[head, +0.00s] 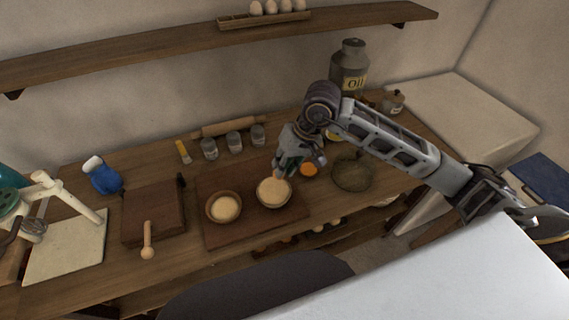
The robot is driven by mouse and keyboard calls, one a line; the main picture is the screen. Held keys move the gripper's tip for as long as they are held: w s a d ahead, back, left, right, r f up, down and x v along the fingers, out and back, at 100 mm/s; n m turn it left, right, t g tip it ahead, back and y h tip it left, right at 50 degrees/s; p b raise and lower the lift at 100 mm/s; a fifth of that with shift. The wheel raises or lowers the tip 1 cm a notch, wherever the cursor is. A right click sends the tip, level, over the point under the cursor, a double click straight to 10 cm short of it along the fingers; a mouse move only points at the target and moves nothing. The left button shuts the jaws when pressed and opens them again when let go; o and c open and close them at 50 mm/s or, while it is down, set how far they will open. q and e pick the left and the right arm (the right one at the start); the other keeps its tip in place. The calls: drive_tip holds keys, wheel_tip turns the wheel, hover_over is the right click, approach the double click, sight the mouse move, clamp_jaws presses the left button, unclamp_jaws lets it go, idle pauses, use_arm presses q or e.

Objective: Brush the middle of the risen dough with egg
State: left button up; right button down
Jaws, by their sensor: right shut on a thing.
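Two bowls of pale, rounded dough stand side by side on a dark board (235,237): a left bowl (224,208) and a right bowl (273,193). A small orange dish (309,169), perhaps of egg, is right of the right bowl. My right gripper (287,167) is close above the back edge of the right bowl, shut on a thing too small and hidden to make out. I cannot tell whether that thing touches the dough. My left gripper is not in view.
Glass jars (235,140) and a rolling pin (222,129) are at the back. An oil can (350,62) stands behind my arm, and a dark round bowl (351,174) sits to its front.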

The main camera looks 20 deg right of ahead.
drive_tip(key=shift+f, duration=0.15)
drive_tip(key=shift+f, duration=0.4)
drive_tip(key=shift+f+b, duration=0.5)
drive_tip(key=shift+f, duration=1.9)
drive_tip(key=shift+f+b, duration=1.6)
drive_tip(key=shift+b, duration=0.3)
idle(0.3)
drive_tip(key=shift+w+b, duration=1)
drive_tip(key=shift+w, duration=0.6)
